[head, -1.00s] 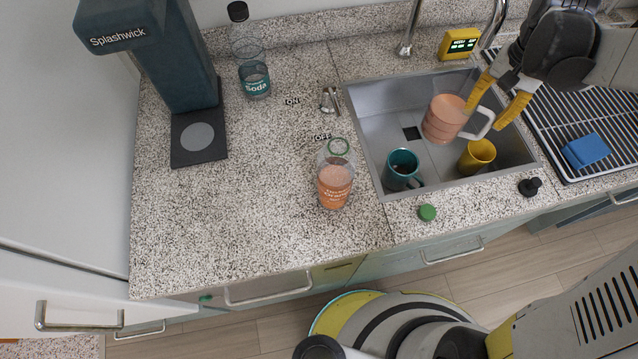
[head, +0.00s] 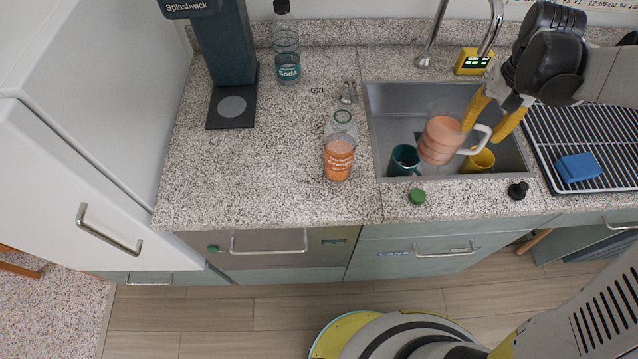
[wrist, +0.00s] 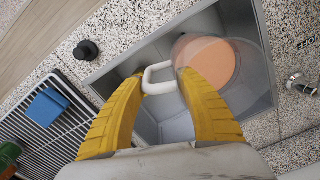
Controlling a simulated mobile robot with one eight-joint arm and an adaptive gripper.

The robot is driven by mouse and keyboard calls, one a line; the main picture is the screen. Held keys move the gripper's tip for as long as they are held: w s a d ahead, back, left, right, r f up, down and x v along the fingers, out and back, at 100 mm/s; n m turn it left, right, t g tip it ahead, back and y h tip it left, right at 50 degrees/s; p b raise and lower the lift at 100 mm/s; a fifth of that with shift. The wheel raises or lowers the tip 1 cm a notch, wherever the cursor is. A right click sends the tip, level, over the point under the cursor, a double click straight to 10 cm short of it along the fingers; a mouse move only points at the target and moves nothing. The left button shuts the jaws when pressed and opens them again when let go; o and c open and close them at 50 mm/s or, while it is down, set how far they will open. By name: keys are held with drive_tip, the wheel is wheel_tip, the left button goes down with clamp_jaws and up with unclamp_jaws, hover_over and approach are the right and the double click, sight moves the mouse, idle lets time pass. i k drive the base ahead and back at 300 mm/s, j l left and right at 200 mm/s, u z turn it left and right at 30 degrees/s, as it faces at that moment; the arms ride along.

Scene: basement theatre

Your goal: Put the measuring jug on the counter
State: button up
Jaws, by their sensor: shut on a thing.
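The measuring jug (head: 440,140) is clear with a white handle and holds an orange-pink liquid. My gripper (head: 497,117) has yellow fingers, which are shut on the jug's handle and hold the jug over the sink (head: 385,100). In the wrist view the jug (wrist: 208,62) appears beyond the fingers (wrist: 162,90), with the white handle between them. The speckled counter (head: 270,170) runs to the left of the sink.
An orange-filled bottle (head: 339,155) stands on the counter left of the sink. A soda bottle (head: 286,55) and a dark Splashwick machine (head: 230,50) stand at the back left. A teal mug (head: 403,160) and a yellow mug (head: 478,161) sit in the sink. The front-left counter is clear.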

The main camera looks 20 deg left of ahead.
sight(275, 166)
drive_tip(key=k+l+u, duration=0.25)
drive_tip(key=l+u, duration=0.2)
drive_tip(key=k+l+u, duration=0.75)
drive_tip(key=u, duration=0.15)
